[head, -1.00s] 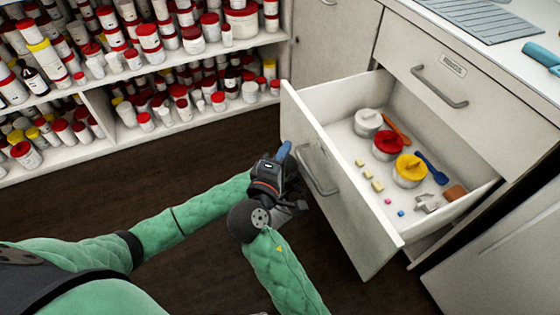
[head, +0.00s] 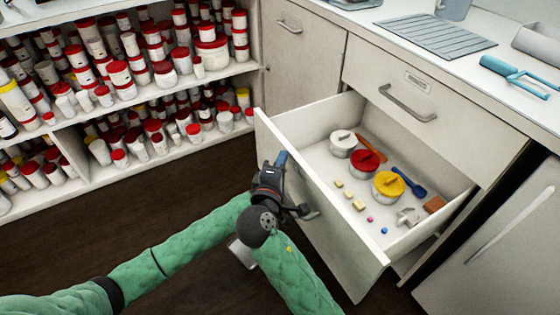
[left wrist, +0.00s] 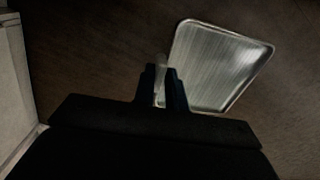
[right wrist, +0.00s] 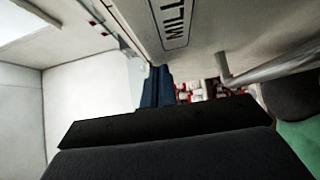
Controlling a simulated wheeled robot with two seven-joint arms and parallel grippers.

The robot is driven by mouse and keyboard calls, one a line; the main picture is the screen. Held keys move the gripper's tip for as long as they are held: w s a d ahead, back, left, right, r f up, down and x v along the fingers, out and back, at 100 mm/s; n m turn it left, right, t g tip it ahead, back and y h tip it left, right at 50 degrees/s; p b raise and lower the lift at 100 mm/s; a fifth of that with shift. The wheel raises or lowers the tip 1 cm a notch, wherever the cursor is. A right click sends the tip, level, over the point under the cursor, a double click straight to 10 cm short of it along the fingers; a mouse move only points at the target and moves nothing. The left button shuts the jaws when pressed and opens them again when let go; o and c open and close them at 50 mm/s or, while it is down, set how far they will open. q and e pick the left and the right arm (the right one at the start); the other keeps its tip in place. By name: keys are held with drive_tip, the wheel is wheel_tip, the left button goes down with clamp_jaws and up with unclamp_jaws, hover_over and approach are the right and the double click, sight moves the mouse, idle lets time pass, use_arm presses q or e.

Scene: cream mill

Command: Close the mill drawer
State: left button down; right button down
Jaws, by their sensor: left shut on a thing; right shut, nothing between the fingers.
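The mill drawer (head: 325,225) stands pulled out of the white cabinet, its bar handle (head: 304,200) on the front panel. The drawer front also shows in the right wrist view with a label reading MILL (right wrist: 172,22). My right gripper (head: 281,158) is shut and empty, its blue fingertips close by the outside of the drawer front, left of the handle. I cannot tell whether they touch it. My left gripper (left wrist: 162,92) is shut on the pale handle of a shiny metal tray (left wrist: 218,65), over the dark floor. In the head view, my arm hides my left gripper.
Shelves of bottles (head: 130,90) stand at left. A closed drawer (head: 420,95) sits above. Dark floor is clear at left.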

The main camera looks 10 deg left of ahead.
use_arm(q)
drive_tip(key=shift+r, duration=0.1)
